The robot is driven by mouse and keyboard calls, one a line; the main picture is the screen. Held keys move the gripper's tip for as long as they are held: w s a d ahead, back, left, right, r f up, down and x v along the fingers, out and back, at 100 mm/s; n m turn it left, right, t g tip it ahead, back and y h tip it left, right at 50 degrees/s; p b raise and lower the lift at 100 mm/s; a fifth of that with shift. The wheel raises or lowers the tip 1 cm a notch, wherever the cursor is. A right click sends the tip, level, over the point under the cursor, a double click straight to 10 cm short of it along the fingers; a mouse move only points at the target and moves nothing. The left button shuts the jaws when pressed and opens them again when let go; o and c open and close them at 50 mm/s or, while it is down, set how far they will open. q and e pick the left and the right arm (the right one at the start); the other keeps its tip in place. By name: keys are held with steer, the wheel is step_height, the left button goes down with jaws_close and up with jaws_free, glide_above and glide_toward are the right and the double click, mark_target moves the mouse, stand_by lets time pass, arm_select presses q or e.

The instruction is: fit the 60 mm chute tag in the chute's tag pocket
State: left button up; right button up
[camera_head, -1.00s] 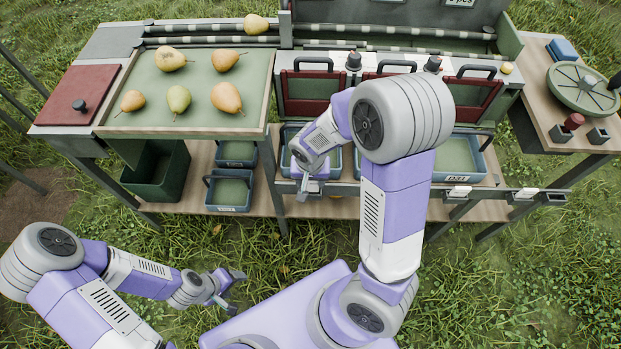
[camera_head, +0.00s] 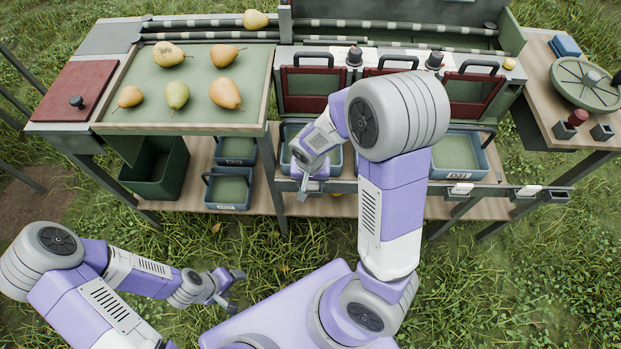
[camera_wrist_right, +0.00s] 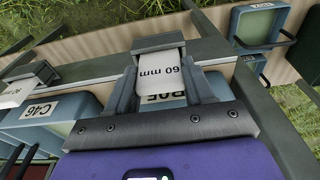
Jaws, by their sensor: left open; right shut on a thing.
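My right gripper (camera_wrist_right: 161,88) is shut on the white 60 mm chute tag (camera_wrist_right: 162,74), whose lettering reads upside down in the right wrist view. The grey tag pocket (camera_wrist_right: 158,42) is on the rail just beyond the tag. The tag's far edge meets the pocket's near side; I cannot tell how deep it sits. In the head view my right gripper (camera_head: 304,187) is at the bench's front rail, with the tag too small to make out. My left gripper (camera_head: 236,288) is open and empty over the grass, away from the bench.
Another pocket (camera_wrist_right: 47,74) with a white tag (camera_wrist_right: 20,92) is left in the wrist view. Blue bins, one labelled C46 (camera_wrist_right: 45,112), stand behind the rail. Pears lie on the green sorting tray (camera_head: 205,112). A round green-lidded item (camera_head: 583,82) is on the right side table.

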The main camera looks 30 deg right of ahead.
steer(key=shift+f, duration=0.25)
steer(key=shift+f, duration=0.25)
steer(key=o, duration=1.4)
steer(key=shift+o, duration=0.2)
steer(key=shift+r, duration=0.2)
steer(key=shift+r+p, duration=2.6)
steer(key=shift+r, duration=0.25)
